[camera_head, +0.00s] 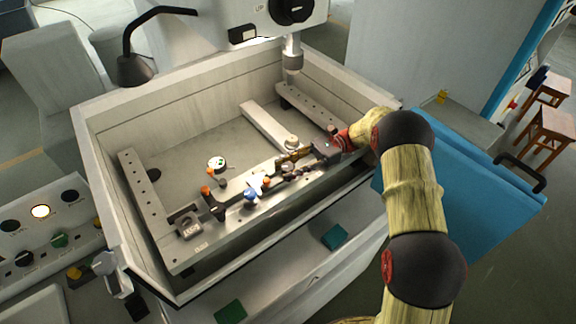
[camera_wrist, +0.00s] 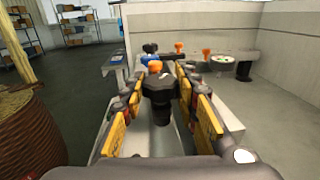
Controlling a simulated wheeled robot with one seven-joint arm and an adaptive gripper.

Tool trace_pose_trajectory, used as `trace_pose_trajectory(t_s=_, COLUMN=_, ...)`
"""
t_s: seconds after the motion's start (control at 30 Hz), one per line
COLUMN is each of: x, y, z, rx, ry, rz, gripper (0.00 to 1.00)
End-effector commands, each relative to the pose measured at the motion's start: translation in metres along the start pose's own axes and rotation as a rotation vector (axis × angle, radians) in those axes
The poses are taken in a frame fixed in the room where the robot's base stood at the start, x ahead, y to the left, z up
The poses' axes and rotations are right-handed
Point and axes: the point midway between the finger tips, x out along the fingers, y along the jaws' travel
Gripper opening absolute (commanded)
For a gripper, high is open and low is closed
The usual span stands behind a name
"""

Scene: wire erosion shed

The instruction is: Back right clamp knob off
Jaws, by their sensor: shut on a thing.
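My gripper (camera_head: 290,161) reaches in from the right over the front rail (camera_head: 222,222) of the tank. In the wrist view, its yellow-padded fingers (camera_wrist: 160,100) are shut on a dark clamp knob (camera_wrist: 158,88) with a narrower stem below. In the head view the knob is mostly hidden by the fingers. I cannot tell whether it is still on its stud.
A white dial (camera_head: 217,163) lies behind the rail, left of my gripper. The machine head (camera_head: 292,58) hangs over the tank's back. Tank walls (camera_head: 105,215) surround the work area. Green blocks (camera_head: 335,236), (camera_head: 231,312) lie on the front ledge. A control panel (camera_head: 45,235) stands left.

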Motion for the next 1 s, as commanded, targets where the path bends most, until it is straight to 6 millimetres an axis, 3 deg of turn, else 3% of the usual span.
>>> trace_pose_trajectory(t_s=1.0, x=-0.0038, y=-0.0093, z=0.0134, rx=-0.010, ry=0.006, rz=0.174, gripper=0.05)
